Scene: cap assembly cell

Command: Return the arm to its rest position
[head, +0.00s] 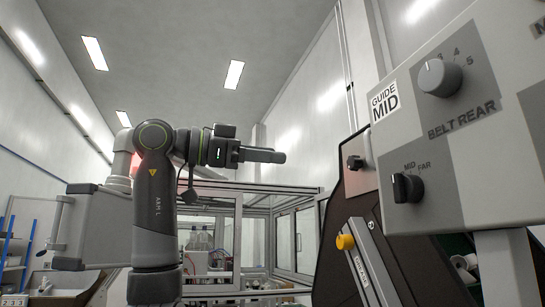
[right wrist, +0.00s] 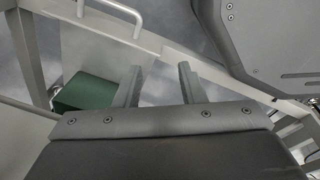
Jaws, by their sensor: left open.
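My left arm, marked "ARM L", rises at the left of the head view. Its forearm is folded over so that the left gripper (head: 280,157) points to the right, up in the air. It is seen from the side, its fingers overlap in the picture, and nothing shows between them. My right gripper (right wrist: 159,76) shows in the right wrist view with its two grey fingers apart and nothing between them. The right arm does not show in the head view.
A control panel with a belt rear knob (head: 439,77) and a mid/far switch (head: 407,187) stands close at the right. A yellow knob (head: 345,242) is on a rail below. A glazed enclosure (head: 283,189) stands behind. A green block (right wrist: 85,92) lies left of my right fingers.

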